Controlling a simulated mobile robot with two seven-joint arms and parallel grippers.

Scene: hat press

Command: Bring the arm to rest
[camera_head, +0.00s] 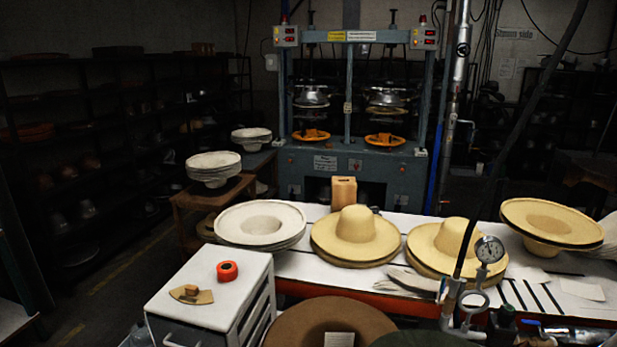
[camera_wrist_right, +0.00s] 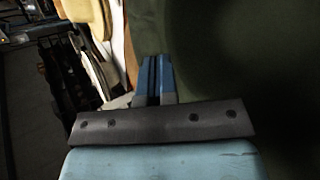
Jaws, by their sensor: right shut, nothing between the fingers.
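My right gripper (camera_wrist_right: 156,66) shows in the right wrist view, its two blue fingers closed together with nothing between them. A dark green surface (camera_wrist_right: 240,70), probably a hat, fills the right of that view behind the fingers. I cannot tell whether the fingers touch it. Neither of my arms shows in the head view, and my left gripper is not in view.
A blue-grey hat press (camera_head: 348,165) stands at the back. Stacked cream hats (camera_head: 357,232) line the white table (camera_head: 322,284). A white drawer cabinet (camera_head: 210,322) carries a red tape roll (camera_head: 227,271). A brown hat (camera_head: 300,325) and pressure gauge (camera_head: 489,249) are near.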

